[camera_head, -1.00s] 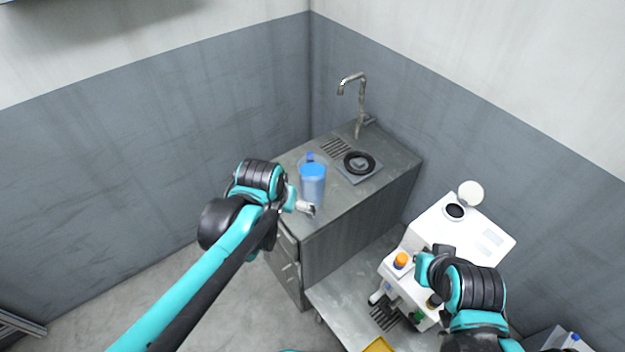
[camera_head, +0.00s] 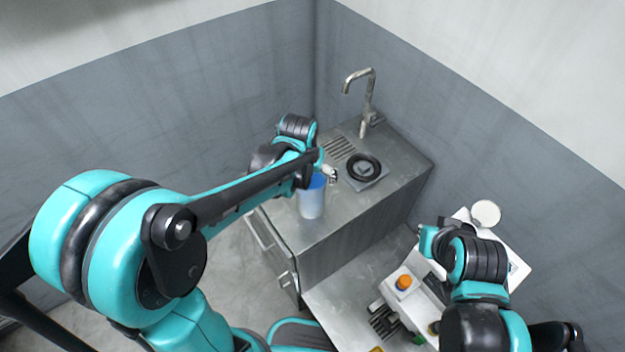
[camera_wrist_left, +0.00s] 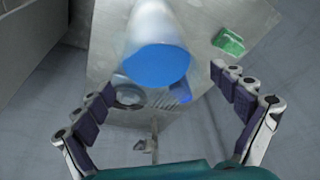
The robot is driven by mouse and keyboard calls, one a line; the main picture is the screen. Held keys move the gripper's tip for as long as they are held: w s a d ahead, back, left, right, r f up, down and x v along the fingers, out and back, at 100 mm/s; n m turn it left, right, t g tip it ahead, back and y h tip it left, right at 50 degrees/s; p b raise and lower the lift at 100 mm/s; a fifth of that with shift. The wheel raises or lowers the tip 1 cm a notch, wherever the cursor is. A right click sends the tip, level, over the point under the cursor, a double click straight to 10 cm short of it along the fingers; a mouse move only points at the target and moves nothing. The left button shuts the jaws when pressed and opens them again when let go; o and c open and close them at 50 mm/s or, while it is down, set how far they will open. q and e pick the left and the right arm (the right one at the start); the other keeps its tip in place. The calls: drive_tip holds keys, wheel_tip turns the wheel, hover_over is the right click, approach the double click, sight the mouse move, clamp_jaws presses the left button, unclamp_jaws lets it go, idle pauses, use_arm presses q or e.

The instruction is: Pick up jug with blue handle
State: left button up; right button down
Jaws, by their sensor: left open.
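The jug (camera_head: 312,200) is a pale clear vessel with blue liquid or a blue top, upright near the front left of the steel counter. In the left wrist view the jug (camera_wrist_left: 157,28) lies ahead between the fingers, with a blue handle (camera_wrist_left: 181,92) on its far side. My left gripper (camera_head: 329,173) is above and beside the jug's top, partly covering it. In the wrist view the left gripper (camera_wrist_left: 163,84) is open, fingers apart on either side with nothing between the pads. My right gripper (camera_head: 430,242) is by the white machine; its fingers are not clear.
The counter (camera_head: 350,215) holds a black ring on a plate (camera_head: 362,167) and a tall tap (camera_head: 365,95) behind. A white machine with an orange knob (camera_head: 404,282) stands at lower right. A green object (camera_wrist_left: 229,40) shows in the wrist view. Grey walls close the corner.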

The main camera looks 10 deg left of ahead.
sight(313, 186)
use_arm(q)
drive_tip(key=shift+b+x, duration=0.4)
drive_tip(key=shift+x, duration=0.8)
drive_tip(key=b+x, duration=0.1)
drive_tip(key=x, duration=0.1)
drive_tip(key=b+x, duration=0.1)
drive_tip(key=x, duration=0.2)
drive_tip(key=shift+s+d+f, duration=0.1)
drive_tip(key=shift+s+f, duration=0.1)
drive_tip(key=shift+r, duration=0.1)
drive_tip(key=shift+c, duration=0.5)
drive_tip(key=shift+s, duration=0.15)
drive_tip(key=c, duration=1.6)
